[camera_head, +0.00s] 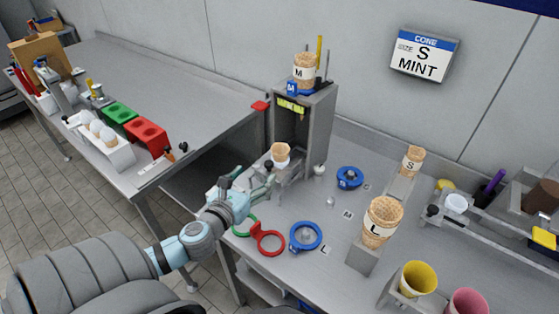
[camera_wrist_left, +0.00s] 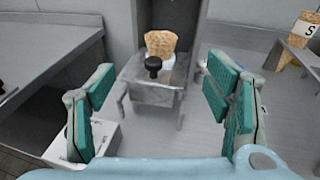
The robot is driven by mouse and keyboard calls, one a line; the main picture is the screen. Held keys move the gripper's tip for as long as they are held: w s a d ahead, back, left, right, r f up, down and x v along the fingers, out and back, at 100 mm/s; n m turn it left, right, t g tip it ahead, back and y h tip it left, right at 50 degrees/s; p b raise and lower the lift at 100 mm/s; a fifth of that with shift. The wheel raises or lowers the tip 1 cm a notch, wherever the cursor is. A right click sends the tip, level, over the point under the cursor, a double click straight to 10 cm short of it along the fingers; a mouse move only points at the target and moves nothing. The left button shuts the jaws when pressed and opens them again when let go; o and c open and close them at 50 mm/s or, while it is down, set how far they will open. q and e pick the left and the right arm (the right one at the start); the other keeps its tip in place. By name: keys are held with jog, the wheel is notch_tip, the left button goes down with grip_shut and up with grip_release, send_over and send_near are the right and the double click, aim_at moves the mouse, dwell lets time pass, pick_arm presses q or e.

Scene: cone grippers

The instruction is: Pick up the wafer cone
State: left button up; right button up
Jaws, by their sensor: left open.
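A wafer cone (camera_head: 281,155) stands upright in a white holder on a small grey stand, in front of the tall grey dispenser (camera_head: 318,130). In the left wrist view the cone (camera_wrist_left: 161,43) is at upper centre, behind a black knob (camera_wrist_left: 153,66) on the stand. My left gripper (camera_head: 246,184) is open and empty, to the left of and nearer than the cone. In the left wrist view its teal-padded fingers (camera_wrist_left: 160,88) are wide apart, with the stand beyond and between them. They appear apart from the cone. My right gripper is not in view.
Other cones are marked M (camera_head: 304,67) on the dispenser, S (camera_head: 412,160) and L (camera_head: 381,221) in stands to the right. Green (camera_head: 245,226), red (camera_head: 268,240) and blue (camera_head: 306,237) rings lie near the front edge. A wall sign (camera_head: 424,55) reads "CONE SIZE S MINT".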

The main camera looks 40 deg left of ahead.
aim_at(277, 158)
pick_arm(q)
jog(key=shift+m, duration=0.3)
jog(key=x, duration=1.4)
jog(key=shift+w+f, duration=0.1)
jog(key=shift+f, duration=0.25)
jog(key=c, duration=0.8)
